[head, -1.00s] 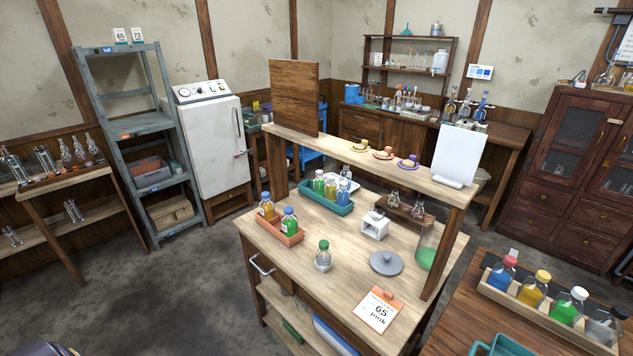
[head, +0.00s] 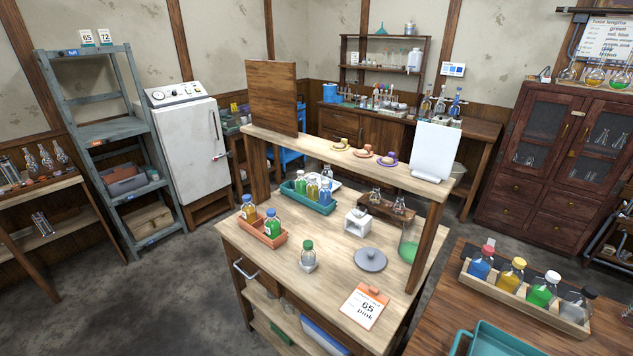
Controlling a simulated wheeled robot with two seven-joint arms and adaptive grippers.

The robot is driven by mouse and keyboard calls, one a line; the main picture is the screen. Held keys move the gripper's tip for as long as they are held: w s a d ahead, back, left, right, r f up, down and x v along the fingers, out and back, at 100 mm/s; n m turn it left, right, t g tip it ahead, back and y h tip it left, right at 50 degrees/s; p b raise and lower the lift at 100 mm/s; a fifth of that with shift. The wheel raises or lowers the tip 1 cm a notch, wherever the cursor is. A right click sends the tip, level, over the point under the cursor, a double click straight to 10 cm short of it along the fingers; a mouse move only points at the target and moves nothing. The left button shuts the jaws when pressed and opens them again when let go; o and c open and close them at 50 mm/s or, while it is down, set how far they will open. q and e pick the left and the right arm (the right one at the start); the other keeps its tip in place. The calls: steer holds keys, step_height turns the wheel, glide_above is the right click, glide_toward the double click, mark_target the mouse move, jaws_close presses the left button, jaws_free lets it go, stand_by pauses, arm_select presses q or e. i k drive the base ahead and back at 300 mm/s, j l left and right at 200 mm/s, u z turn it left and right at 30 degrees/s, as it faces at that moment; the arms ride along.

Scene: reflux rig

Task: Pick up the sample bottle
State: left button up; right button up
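A small clear bottle with a green cap (head: 308,258) stands upright and alone on the wooden bench (head: 285,275), near its front edge. It looks like the sample bottle, though no readable label confirms this. Its contents are too small to make out. An orange-topped card (head: 364,306) reading "65 pink" lies to its right, and a grey round lid (head: 370,260) lies behind the card. Neither of my grippers is in the head view.
An orange rack (head: 264,236) with a yellow and a green bottle stands left of the green-capped bottle. A teal rack (head: 306,201) is behind. A raised shelf (head: 345,164) spans the bench. A side table at right holds a wooden bottle tray (head: 520,303) and a teal tray (head: 495,340).

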mark_target(326, 173)
steer(key=i+j+u, duration=0.15)
steer(key=j+u, duration=0.3)
steer(key=i+j+u, duration=0.25)
steer(key=u, duration=0.25)
steer(key=i+j+u, duration=0.25)
steer(key=u, duration=0.2)
steer(key=i+j+u, duration=0.15)
steer(key=i+u, duration=0.2)
steer(key=i, duration=1.25)
steer(key=i+j+z, duration=0.2)
steer(key=i, duration=0.55)
steer(key=i+z, duration=0.35)
steer(key=i+j+z, duration=0.1)
steer(key=i+z, duration=1.1)
steer(key=k+j, duration=0.05)
